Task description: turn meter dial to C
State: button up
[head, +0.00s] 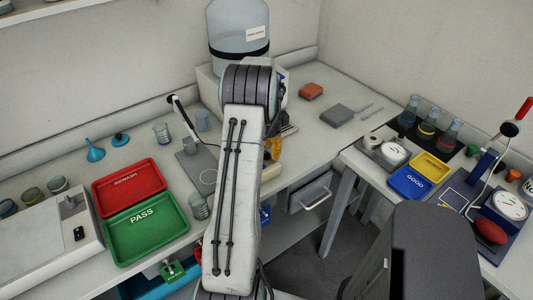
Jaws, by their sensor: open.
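I cannot pick out the meter dial or its C mark in the head view. My arm's upper link and elbow run up the middle of the picture and cover part of the bench behind them. My gripper is not visible; the far part of the arm is hidden behind the elbow. A probe on a stand (183,110) is left of my arm, above a grey plate. I cannot tell whether it belongs to the meter.
A red REWASH tray (97,206) and a green PASS tray (116,254) lie at left. A large clear container (222,35) stands behind my arm. At right are a yellow tray (417,164), a blue GOOD tray (394,181) and flasks (428,126). The floor shows between the benches.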

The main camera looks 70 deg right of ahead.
jog(key=shift+f, duration=0.8)
grip_shut()
